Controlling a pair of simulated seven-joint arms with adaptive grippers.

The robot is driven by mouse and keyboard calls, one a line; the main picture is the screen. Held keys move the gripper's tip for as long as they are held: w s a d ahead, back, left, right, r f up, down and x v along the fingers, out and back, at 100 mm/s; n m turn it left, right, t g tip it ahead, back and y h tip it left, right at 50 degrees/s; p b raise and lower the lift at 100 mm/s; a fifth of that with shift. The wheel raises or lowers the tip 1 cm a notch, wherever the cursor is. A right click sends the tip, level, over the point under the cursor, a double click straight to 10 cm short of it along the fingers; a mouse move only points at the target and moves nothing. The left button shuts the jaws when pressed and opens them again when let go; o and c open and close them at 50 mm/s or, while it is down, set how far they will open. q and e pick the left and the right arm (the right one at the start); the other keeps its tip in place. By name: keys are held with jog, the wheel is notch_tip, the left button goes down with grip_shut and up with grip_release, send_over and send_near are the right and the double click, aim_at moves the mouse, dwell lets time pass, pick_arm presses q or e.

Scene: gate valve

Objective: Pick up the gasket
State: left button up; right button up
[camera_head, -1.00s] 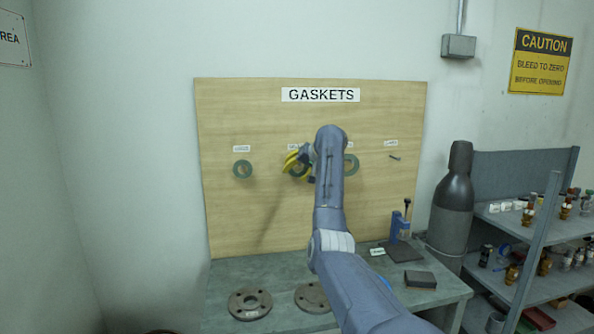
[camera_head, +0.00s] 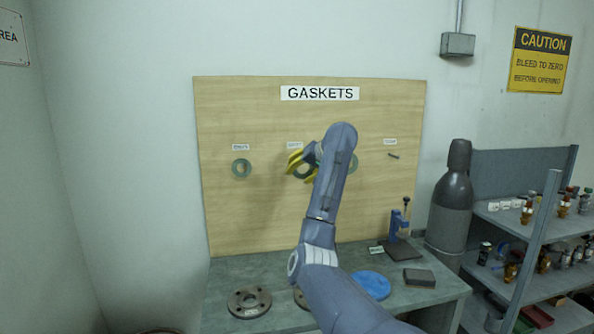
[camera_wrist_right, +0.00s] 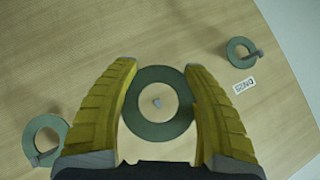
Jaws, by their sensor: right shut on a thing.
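The gasket (camera_wrist_right: 155,131) is a flat dark green ring. In the right wrist view it sits between my two yellow fingers, with a small peg showing in its hole. My right gripper (camera_head: 300,164) is shut on its outer edge, in front of the wooden board. In the head view the gasket (camera_head: 303,172) is partly covered by the fingers. It still appears to be around its peg; I cannot tell whether it touches the board. My left gripper is not in view.
The wooden GASKETS board (camera_head: 260,220) carries other green rings, one at left (camera_head: 234,168) and one partly behind my arm (camera_head: 354,163). A bare peg (camera_head: 394,156) is at right. Below, the bench holds a grey flange (camera_head: 249,303), a blue disc (camera_head: 371,285) and a dark block (camera_head: 419,278).

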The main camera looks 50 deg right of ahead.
aim_at(306, 175)
jog(key=shift+s+a, duration=1.2)
jog(key=shift+s, duration=0.5)
jog(key=shift+s+d+r, duration=0.2)
jog(key=shift+s, duration=0.3)
jog(key=shift+s+a, duration=0.25)
jog(key=shift+a, duration=0.05)
jog(key=shift+s+a+f, duration=0.1)
jog(key=shift+s+a, duration=0.5)
jog(key=shift+a, duration=0.15)
jog(key=shift+s+a+f, duration=0.1)
jog(key=shift+s+a, duration=0.45)
jog(key=shift+a, duration=0.2)
